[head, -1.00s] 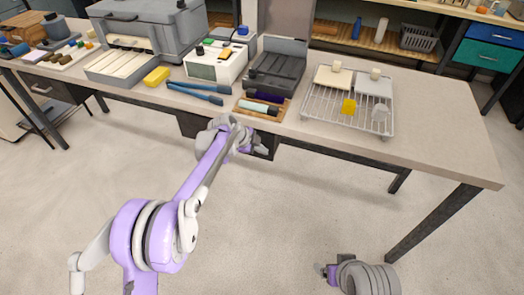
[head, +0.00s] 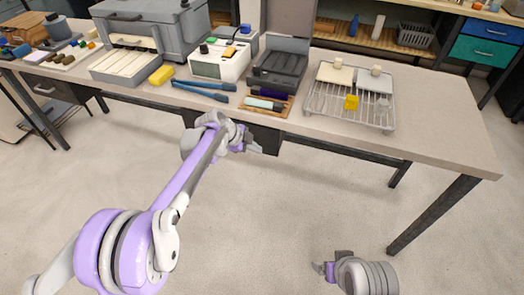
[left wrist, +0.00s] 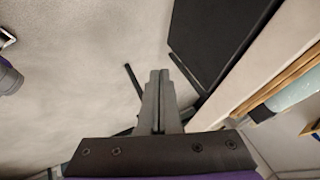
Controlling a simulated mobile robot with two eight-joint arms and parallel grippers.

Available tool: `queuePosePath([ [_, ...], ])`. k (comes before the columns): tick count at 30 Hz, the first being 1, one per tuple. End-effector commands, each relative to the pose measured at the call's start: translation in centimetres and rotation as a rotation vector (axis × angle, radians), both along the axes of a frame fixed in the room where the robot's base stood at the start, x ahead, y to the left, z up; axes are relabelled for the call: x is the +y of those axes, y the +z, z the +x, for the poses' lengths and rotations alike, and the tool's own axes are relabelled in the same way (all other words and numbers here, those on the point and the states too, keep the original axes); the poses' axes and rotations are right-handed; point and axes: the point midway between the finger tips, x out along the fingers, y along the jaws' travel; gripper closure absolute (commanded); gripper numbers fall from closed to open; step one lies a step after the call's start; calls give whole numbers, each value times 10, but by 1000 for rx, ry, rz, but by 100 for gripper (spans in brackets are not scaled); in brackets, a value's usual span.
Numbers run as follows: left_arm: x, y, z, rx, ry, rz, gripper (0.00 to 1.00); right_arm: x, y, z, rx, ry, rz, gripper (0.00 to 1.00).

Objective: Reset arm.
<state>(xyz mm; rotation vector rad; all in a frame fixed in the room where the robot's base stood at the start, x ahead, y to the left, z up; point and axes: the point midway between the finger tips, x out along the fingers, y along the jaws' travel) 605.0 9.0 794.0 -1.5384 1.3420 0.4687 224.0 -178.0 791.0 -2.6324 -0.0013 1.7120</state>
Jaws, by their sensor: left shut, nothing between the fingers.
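My left gripper (head: 256,148) is shut and empty. It hangs in front of the workbench's front edge, just below the small wooden tray (head: 284,113). In the left wrist view its two fingers (left wrist: 160,100) lie together with nothing between them. The wooden tray holds a dark purple piece (head: 268,95) and a pale blue-white rod (head: 263,104); the rod also shows at the right of the left wrist view (left wrist: 292,92). My right gripper (head: 320,268) is low over the floor at the bottom of the head view, and its fingers are too unclear to judge.
On the workbench (head: 440,130) stand a wire rack (head: 335,119), an open grey case (head: 280,70), a white device (head: 219,67), blue tongs (head: 203,92) and a yellow sponge (head: 161,75). Bare floor (head: 270,220) lies between my arms.

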Motion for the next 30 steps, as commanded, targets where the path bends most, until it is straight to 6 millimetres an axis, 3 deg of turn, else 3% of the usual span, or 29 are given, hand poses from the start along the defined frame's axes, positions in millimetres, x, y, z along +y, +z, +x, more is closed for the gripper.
queuePosePath([
  [6,17,25,-10,1,0,0,100,0,5,0,-2,0,0,14],
  [17,24,38,-19,15,27,0,100,0,9,0,-3,0,0,14],
  [20,33,58,-38,59,117,-1,100,0,19,0,-6,0,0,14],
  [23,49,86,-73,128,277,-4,100,0,34,1,-11,0,0,14],
  [30,93,135,-178,284,757,-45,100,0,71,5,-23,0,0,14],
])
